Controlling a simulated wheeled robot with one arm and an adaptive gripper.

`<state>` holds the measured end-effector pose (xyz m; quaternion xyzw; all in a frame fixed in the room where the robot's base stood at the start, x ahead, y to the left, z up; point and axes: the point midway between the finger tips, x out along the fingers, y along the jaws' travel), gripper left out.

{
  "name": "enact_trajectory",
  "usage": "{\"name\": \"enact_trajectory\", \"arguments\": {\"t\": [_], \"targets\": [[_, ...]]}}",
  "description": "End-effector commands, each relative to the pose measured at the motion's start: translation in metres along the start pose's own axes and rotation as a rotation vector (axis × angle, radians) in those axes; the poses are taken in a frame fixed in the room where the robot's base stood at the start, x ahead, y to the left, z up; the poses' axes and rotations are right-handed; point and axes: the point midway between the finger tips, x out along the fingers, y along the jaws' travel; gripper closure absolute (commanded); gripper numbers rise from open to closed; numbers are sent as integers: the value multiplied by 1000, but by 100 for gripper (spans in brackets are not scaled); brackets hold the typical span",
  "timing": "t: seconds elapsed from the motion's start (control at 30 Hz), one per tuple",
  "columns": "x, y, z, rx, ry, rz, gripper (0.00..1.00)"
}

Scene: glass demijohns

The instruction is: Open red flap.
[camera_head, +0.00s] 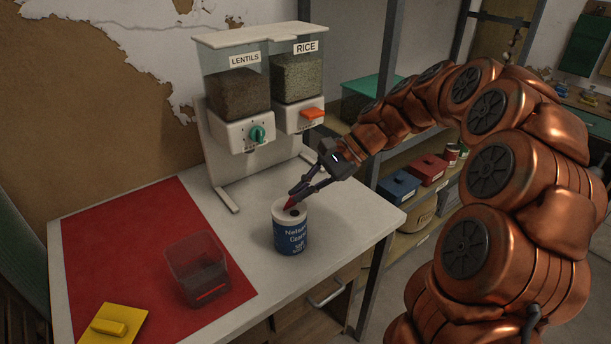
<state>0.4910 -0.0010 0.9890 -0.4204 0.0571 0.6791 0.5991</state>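A white and dark blue salt can (291,236) stands upright near the front edge of the white table. A small red flap (290,203) is on its top. The flap looks tilted up, with a dark spot beside it that may be the opening. My gripper (298,191) comes in from the upper right, with its dark fingertips at the red flap. The fingers overlap the flap's upper end, so I cannot tell whether they grip it or only touch it, or how far apart they are.
A dispenser (254,129) with lentils and rice stands behind the can. A clear bin (197,269) sits on a red mat (118,248) to the left, and a yellow lid (113,325) lies at the front left. Shelves with boxes (398,186) are at the right. The table around the can is clear.

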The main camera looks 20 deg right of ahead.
Motion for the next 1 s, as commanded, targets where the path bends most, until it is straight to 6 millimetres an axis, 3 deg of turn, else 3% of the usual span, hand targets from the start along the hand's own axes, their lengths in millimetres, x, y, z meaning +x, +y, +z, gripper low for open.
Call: {"name": "enact_trajectory", "arguments": {"t": [0.5, 1.0], "targets": [[-1, -25, 1, 234, 0, 237, 100], [5, -35, -5, 371, 0, 373, 100]]}}
